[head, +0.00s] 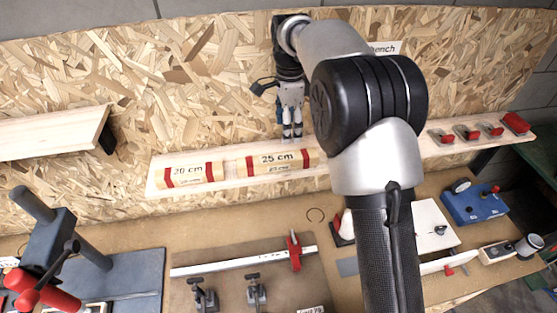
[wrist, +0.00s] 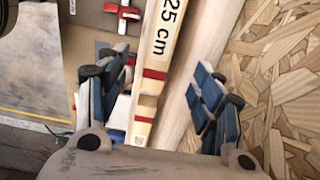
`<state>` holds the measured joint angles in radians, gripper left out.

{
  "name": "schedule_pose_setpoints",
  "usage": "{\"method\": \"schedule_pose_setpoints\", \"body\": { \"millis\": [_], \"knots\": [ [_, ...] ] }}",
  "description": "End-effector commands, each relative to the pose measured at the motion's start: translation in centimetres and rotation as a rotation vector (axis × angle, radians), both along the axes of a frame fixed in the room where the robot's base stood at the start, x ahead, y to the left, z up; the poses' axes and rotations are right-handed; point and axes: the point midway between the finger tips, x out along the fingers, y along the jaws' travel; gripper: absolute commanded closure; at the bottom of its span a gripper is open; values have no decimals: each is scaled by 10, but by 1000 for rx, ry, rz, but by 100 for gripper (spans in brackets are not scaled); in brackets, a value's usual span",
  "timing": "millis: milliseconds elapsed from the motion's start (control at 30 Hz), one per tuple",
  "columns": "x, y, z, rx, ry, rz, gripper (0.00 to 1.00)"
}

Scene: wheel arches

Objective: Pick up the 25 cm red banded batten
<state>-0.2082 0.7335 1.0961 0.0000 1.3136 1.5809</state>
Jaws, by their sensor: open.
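The 25 cm red banded batten (head: 278,162) lies on the pale wall shelf (head: 232,177), its printed face up. My gripper (head: 291,138) is open and empty, with its fingers pointing down behind the batten's right part, close to the board wall. In the wrist view the batten (wrist: 163,40) runs in from the top, and its near end shows between the open fingers (wrist: 162,70), nearer the left one. I cannot tell the height gap. The 20 cm batten (head: 195,174) lies to its left, also red banded; an end with a red band (wrist: 143,118) shows in the wrist view.
The chipboard wall (head: 200,70) stands right behind the shelf. Red-topped clamps (head: 467,132) sit at the shelf's right. Below, the bench holds a bar clamp (head: 245,260), a blue tool (head: 473,202) and a dark press (head: 50,245). My arm hides the shelf's middle.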

Motion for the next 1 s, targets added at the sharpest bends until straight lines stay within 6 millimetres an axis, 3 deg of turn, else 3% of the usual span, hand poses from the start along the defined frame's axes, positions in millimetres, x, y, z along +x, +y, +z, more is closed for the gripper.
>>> {"method": "schedule_pose_setpoints", "body": {
  "millis": [100,300,567,833,1000],
  "knots": [
    [-1,0,-28,-1,4,1,39],
    [-1,0,-66,-1,3,1,39],
    [0,0,-85,0,0,2,39],
    [1,1,-123,0,1,2,39],
    [2,1,-133,0,-2,2,39]
  ]
}}
